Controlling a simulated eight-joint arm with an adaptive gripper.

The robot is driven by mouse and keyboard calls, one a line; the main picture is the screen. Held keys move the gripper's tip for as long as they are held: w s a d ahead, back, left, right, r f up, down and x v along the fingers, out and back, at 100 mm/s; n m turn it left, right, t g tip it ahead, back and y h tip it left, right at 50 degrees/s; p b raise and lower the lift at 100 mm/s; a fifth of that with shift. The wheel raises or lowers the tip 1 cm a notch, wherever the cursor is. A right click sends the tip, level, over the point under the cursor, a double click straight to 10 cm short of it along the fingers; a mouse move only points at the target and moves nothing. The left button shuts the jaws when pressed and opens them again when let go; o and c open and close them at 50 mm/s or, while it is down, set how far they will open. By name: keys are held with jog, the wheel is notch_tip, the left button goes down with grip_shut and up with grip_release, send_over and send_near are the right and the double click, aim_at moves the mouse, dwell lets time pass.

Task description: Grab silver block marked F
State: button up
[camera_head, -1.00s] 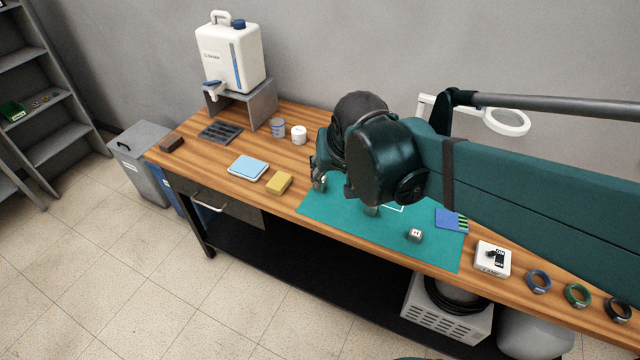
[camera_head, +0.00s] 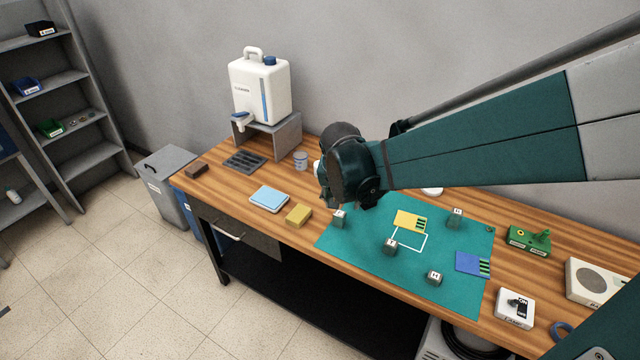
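Several small silver-grey blocks with letter faces stand apart on the teal mat (camera_head: 350,250). One block (camera_head: 339,219) is at the mat's left side, just below my gripper (camera_head: 331,202) in the picture. Another block (camera_head: 390,247) stands near the white outline, a third block (camera_head: 434,279) is nearer the front, and a further block (camera_head: 456,216) is at the back right. The letters are too small to read surely, so I cannot tell which is F. My gripper's fingers are mostly hidden by my wrist; whether they hold anything is unclear.
A yellow card (camera_head: 408,220) and a blue card (camera_head: 468,263) lie on the mat. A yellow sponge (camera_head: 298,215) and a light-blue pad (camera_head: 269,198) lie to its left. A green device (camera_head: 528,240) and a white box (camera_head: 514,307) stand to the right. My arm crosses above the table's back right.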

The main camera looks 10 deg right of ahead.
aim_at(340, 213)
jog(key=w+f+m+h, duration=0.1)
jog(key=w+f+m, duration=0.1)
jog(key=w+f, duration=0.4)
notch_tip(340, 213, down, 2)
jog(key=shift+w+d+f+g, duration=0.1)
jog(key=shift+w+d+g, duration=0.2)
jog(key=shift+g, duration=0.1)
jog(key=shift+x, duration=1.3)
jog(key=shift+f, duration=0.1)
jog(key=shift+a+b+x, duration=0.1)
jog(key=shift+b+x, duration=0.1)
jog(key=shift+x, duration=1.05)
jog(key=shift+a+b+x, duration=0.15)
jog(key=shift+x, duration=1.1)
jog(key=c, duration=1)
